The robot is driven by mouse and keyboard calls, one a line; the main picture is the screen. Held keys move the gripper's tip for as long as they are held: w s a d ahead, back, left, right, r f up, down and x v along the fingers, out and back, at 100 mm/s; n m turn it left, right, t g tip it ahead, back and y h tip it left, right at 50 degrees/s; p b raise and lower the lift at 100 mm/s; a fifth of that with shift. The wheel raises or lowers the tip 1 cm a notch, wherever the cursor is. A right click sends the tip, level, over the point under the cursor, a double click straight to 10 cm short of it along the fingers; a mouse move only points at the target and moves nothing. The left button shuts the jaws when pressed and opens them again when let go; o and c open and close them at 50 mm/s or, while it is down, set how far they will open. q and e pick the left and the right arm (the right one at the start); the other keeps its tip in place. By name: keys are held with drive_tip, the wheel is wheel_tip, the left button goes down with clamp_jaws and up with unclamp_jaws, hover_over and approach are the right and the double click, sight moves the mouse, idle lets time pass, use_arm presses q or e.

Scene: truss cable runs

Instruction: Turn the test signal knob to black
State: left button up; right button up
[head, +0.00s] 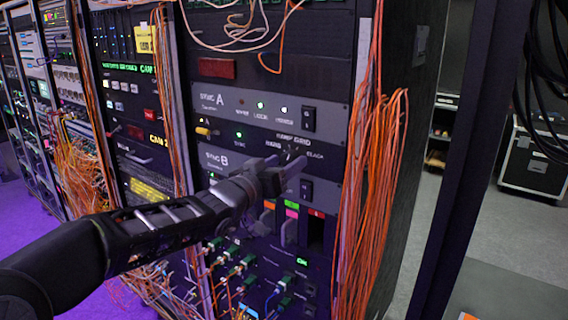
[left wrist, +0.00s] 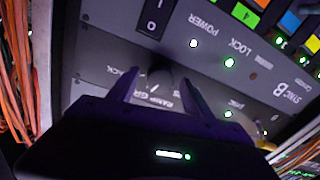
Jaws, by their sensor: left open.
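The test signal knob (left wrist: 160,76) is a dark round knob on the grey sync panel (left wrist: 95,50). The left wrist view shows the panel upside down, with a BLACK label and a RAMP GRID label beside the knob. My left gripper (left wrist: 159,84) is open, with one finger on each side of the knob; I cannot tell whether they touch it. In the head view my left gripper (head: 289,163) is at the panel just below the BARS, RAMP, GRID and BLACK labels. The fingers mostly hide the knob there, and its pointer direction cannot be read. My right gripper is not in view.
A power rocker switch (left wrist: 155,18) sits close to the knob. Orange cable bundles (head: 370,190) hang along the rack's right edge, near the gripper. Coloured modules (head: 290,225) and patch cables lie below. A dark post (head: 465,150) stands to the right.

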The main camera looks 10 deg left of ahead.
use_arm(q)
drive_tip(key=shift+c, duration=0.5)
clamp_jaws()
